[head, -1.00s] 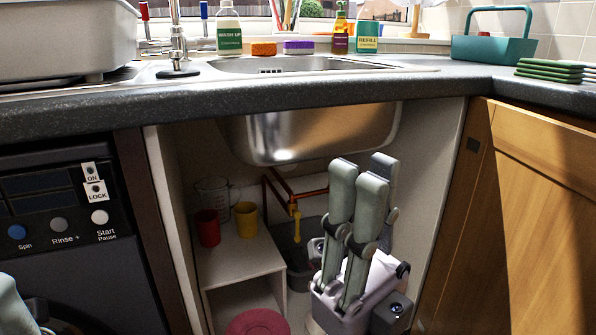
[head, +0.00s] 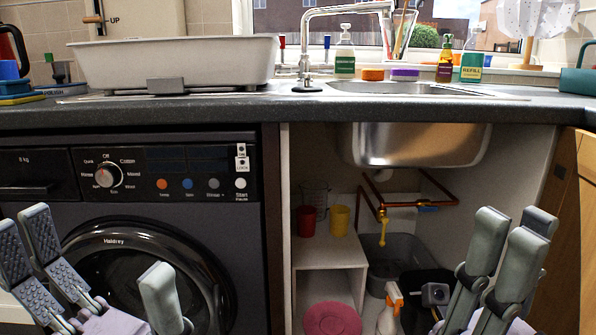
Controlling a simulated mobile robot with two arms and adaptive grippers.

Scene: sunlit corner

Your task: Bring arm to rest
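My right gripper (head: 512,240) is at the lower right of the head view, in front of the open space under the sink. Its grey fingers point up, straight and apart, with nothing between them. My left gripper (head: 95,268) is at the lower left, in front of the washing machine (head: 130,215). It is open and empty, with two ridged finger pads showing on its left side and one finger on its right. The lower parts of both grippers are cut off by the picture's bottom edge.
The dark worktop (head: 230,112) runs above both grippers. Under the sink are a white shelf (head: 328,253) with a red cup (head: 306,221) and yellow cup (head: 339,220), a spray bottle (head: 390,310), a grey tub (head: 400,248) and copper pipes. A wooden door (head: 566,190) stands at right.

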